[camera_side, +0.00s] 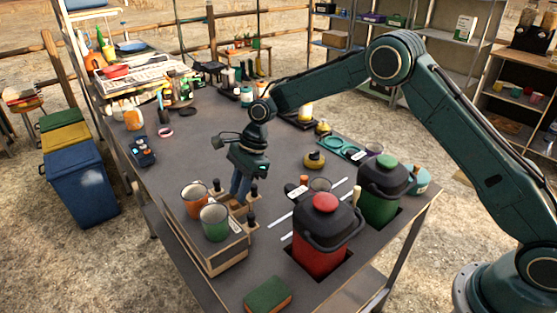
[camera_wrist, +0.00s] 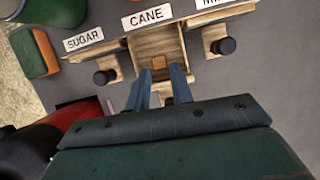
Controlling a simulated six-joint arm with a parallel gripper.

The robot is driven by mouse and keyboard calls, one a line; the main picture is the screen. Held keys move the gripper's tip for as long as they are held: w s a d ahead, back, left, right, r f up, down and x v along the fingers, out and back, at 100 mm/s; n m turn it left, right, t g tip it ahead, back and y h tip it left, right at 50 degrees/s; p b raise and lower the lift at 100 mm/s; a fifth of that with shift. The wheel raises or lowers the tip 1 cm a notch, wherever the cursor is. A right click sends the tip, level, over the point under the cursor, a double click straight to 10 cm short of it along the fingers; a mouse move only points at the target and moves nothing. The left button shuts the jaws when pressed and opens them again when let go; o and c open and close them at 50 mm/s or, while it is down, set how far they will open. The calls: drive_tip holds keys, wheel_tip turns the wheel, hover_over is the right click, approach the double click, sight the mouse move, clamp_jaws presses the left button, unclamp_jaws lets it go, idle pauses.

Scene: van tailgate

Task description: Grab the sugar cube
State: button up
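A small brown cube (camera_wrist: 159,62) lies in the open wooden drawer (camera_wrist: 178,45) below the label CANE (camera_wrist: 147,17) in the wrist view. The cube looks like a brown sugar cube. My gripper (camera_wrist: 161,75) is open, with its two blue fingers apart and pointing into the drawer, on either side of the near part of the cube's line. I cannot tell how deep the fingertips are. In the side view my gripper (camera_side: 238,194) is low at the wooden box (camera_side: 222,258); the cube is hidden there.
Drawers labelled SUGAR (camera_wrist: 83,40) and MI… flank the open one, with black knobs (camera_wrist: 105,77). Orange (camera_side: 195,200) and green (camera_side: 214,222) mugs stand on the box. A red canister (camera_side: 322,240) and green canister (camera_side: 381,190) stand to the right. A sponge (camera_side: 267,295) lies in front.

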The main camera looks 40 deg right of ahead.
sight(234, 205)
drive_tip(key=shift+x, duration=1.25)
clamp_jaws()
